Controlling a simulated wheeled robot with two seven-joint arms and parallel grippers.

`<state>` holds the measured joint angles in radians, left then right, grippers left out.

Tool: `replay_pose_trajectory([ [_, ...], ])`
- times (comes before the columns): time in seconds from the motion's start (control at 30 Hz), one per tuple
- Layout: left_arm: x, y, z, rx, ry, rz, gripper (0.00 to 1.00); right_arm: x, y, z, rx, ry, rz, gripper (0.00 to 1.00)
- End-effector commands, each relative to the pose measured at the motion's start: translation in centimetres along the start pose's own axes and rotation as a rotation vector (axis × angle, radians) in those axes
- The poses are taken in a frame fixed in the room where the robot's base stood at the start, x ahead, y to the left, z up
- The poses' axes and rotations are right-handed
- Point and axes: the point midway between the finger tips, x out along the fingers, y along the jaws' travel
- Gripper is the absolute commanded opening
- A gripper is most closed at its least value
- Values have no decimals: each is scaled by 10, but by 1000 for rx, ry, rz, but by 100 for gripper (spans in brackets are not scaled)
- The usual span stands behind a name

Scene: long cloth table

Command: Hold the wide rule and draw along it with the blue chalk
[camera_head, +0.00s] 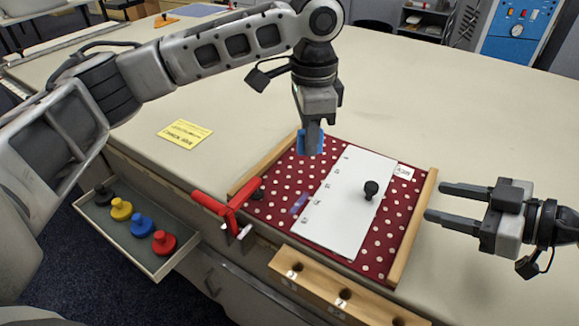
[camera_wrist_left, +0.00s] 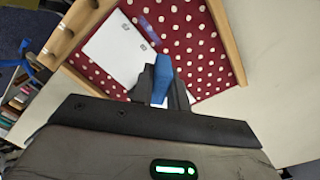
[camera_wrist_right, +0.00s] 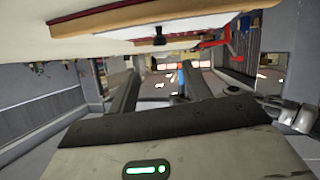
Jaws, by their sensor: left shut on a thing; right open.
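The wide rule (camera_head: 340,215) is a white plate with a black knob (camera_head: 371,189), lying on a red cloth with white dots (camera_head: 285,180). My left gripper (camera_head: 310,150) is shut on the blue chalk (camera_head: 303,141), held above the cloth's far left part, beside the rule; the chalk also shows in the left wrist view (camera_wrist_left: 150,62). A short blue-purple stroke (camera_head: 299,204) is on the cloth along the rule's left edge. My right gripper (camera_head: 435,202) is open and empty, right of the cloth and apart from the knob.
Wooden rails (camera_head: 413,228) flank the cloth. A red clamp (camera_head: 237,207) is at its near left corner. A wooden block with holes (camera_head: 335,292) is at the front edge. A tray (camera_head: 165,262) with several coloured knobbed pieces is at left. The table's right side is clear.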

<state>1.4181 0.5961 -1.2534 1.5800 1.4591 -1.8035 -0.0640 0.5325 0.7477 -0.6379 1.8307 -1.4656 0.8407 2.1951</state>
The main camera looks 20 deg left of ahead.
Motion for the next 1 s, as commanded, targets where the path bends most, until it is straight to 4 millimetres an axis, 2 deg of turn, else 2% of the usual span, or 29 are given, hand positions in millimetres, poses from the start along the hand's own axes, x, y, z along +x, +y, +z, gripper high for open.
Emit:
replay_pose_trajectory([
  [0.03, -9, -4, -6, 69, 2, -6, 0, 0, 0, 0, 0, 0, 0, 49],
  [0.13, -20, -10, -12, 183, 3, -12, 0, 0, 0, 0, 0, 0, 0, 49],
  [0.37, -29, -15, -17, 281, 3, -16, 0, 7, 0, 0, 1, 2, -1, 49],
  [0.47, -29, -15, -17, 282, 3, -15, 0, 19, 0, -1, 1, 3, -2, 49],
  [0.8, -29, -15, -17, 281, 3, -15, 0, 84, 0, -1, 1, 2, -2, 49],
  [1.0, -28, -15, -17, 280, 3, -15, 0, 110, 0, 0, 1, 2, -1, 49],
])
